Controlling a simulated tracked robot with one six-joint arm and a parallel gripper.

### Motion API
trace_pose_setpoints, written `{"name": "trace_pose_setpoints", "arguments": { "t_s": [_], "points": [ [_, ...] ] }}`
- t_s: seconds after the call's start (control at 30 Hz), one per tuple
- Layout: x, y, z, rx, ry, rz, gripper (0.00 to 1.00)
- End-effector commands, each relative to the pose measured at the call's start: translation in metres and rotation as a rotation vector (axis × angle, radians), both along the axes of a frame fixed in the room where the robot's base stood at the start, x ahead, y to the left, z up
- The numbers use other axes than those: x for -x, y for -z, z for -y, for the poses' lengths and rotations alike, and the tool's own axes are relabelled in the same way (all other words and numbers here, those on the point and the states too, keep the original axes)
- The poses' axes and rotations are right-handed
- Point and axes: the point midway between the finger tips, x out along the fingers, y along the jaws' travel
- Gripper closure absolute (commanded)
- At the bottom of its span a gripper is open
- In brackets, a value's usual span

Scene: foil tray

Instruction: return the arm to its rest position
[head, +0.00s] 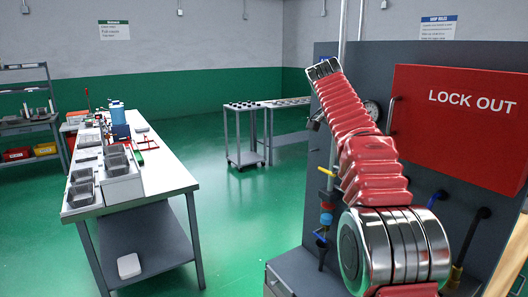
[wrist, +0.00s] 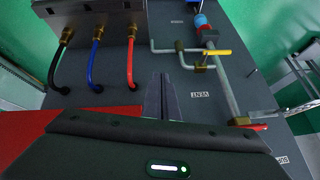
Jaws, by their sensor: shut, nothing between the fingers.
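My gripper shows in the wrist view (wrist: 162,98) as two dark fingers pressed together with nothing between them. They point toward the grey panel (wrist: 135,75). In the head view my arm rises from its silver joint in red ribbed sections to a metal end, in front of the panel (head: 337,60). The gripper's fingers cannot be made out in the head view.
A red LOCK OUT cabinet (head: 462,125) is right of my arm. Pipework with a yellow handle (wrist: 214,53) and black, blue and red hoses (wrist: 95,65) flank my gripper's fingers. A workbench (head: 150,190) and a cart (head: 245,145) stand left across open green floor.

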Motion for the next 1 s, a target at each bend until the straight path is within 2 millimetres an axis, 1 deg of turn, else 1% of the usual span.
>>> {"name": "trace_pose_setpoints", "arguments": {
  "t_s": [0.1, 0.23, 0.47, 0.77, 0.97, 1.0],
  "points": [
    [0.004, 0.020, -0.008, 0.015, -0.128, -0.070, 1.00],
    [0.014, 0.038, -0.017, 0.028, -0.265, -0.133, 1.00],
    [0.045, 0.063, -0.033, 0.041, -0.481, -0.216, 1.00],
    [0.103, 0.092, -0.050, 0.050, -0.718, -0.283, 1.00],
    [0.150, 0.112, -0.062, 0.053, -0.851, -0.306, 1.00],
    [0.161, 0.116, -0.064, 0.053, -0.875, -0.310, 1.00]
  ]
}}
